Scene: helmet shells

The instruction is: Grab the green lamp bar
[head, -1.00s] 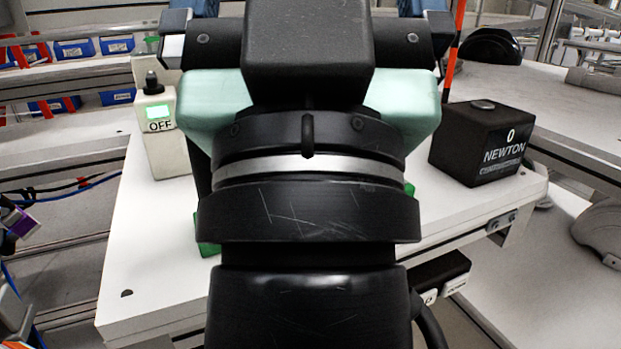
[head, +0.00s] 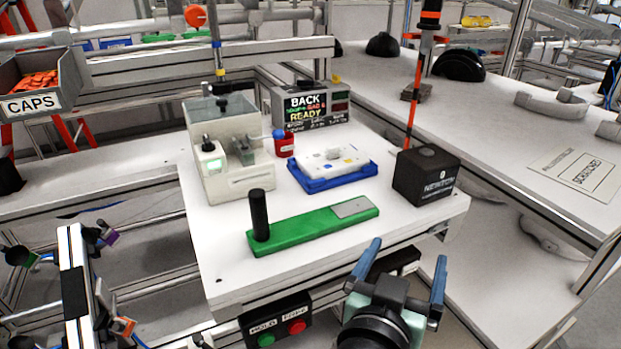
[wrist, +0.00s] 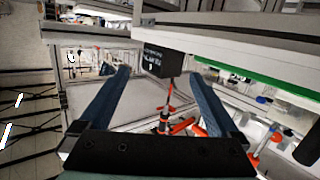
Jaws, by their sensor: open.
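The green bar (head: 315,230) lies flat on the white table near its front edge, slanting up to the right. A black upright post (head: 259,215) stands at its left end and a grey plate (head: 355,208) is on its right end. My gripper (head: 408,251) is open and empty, off the table's front right edge, right of and nearer than the bar. In the wrist view, which looks upside down, my open fingers (wrist: 158,74) have nothing between them. A green strip (wrist: 260,80), apparently the bar, runs at the right, outside the fingers.
A black box (head: 427,175) marked NEWTON sits at the table's right edge; it also shows in the wrist view (wrist: 165,63). A blue tray (head: 335,178) with a white part, a grey machine (head: 228,150) and a screen (head: 310,105) stand behind the bar. A button box (head: 277,320) hangs at the front.

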